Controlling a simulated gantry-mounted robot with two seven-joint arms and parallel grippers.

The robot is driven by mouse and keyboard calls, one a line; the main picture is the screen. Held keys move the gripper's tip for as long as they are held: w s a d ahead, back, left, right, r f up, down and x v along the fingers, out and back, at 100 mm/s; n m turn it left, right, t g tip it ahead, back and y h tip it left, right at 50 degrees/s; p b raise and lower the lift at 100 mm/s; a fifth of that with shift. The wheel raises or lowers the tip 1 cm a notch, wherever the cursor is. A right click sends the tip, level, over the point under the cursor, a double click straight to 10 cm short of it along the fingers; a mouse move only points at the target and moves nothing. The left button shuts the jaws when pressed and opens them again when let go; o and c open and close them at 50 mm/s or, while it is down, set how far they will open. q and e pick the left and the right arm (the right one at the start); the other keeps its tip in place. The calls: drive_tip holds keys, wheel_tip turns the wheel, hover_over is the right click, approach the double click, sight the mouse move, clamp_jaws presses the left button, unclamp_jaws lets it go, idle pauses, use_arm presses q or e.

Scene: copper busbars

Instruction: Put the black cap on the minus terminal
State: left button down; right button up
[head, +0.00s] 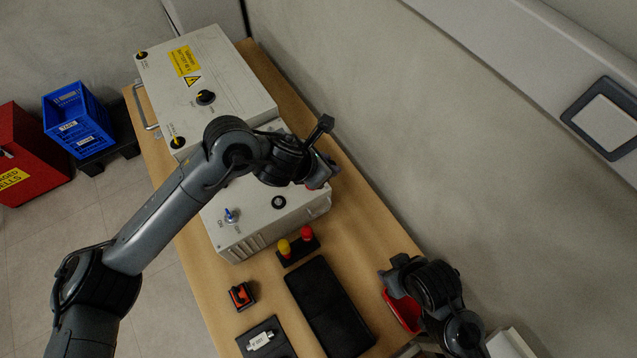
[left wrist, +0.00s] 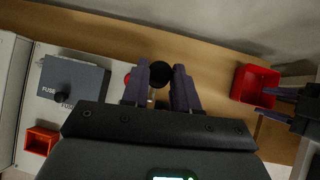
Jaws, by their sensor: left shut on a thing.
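The black cap (left wrist: 160,73) shows as a round dark shape between the fingers of my left gripper (left wrist: 160,92) in the left wrist view. The gripper is shut on it. In the head view my left gripper (head: 322,172) is over the far right end of the pale battery box (head: 300,208), and its wrist hides the cap. A bit of red (left wrist: 127,79) shows beside the left finger. I cannot make out the minus terminal, or whether the cap touches it. My right gripper (head: 400,270) is by the red tray (head: 403,312); its jaw opening is unclear.
A larger grey cabinet (head: 225,75) stands behind the box. A holder with red and yellow knobs (head: 298,246), a black mat (head: 330,305), an orange-black part (head: 241,295) and a white labelled part (head: 260,340) lie in front. A wall borders the bench's right side.

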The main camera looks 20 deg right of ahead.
use_arm(q)
drive_tip(key=w+a+f+n+t+y+p, duration=0.15)
drive_tip(key=w+a+n+t+p, duration=0.3)
drive_tip(key=a, duration=0.65)
drive_tip(key=s+a+f+b, duration=0.1)
drive_tip(key=f, duration=0.2)
drive_tip(key=s+f+n+b, duration=0.1)
drive_tip(key=f, duration=0.3)
drive_tip(key=a+f+n+h+b, duration=0.1)
drive_tip(key=f+b, duration=0.1)
drive_tip(key=f, duration=0.1)
drive_tip(key=shift+s+a+f, duration=0.3)
drive_tip(key=shift+s+f, duration=0.1)
drive_tip(key=shift+r, duration=0.25)
drive_tip(key=shift+n+y, duration=0.25)
drive_tip(key=shift+n, duration=0.2)
drive_tip(key=shift+f+t+b, duration=0.1)
drive_tip(key=shift+t+b, duration=0.15)
drive_tip(key=shift+b, duration=0.1)
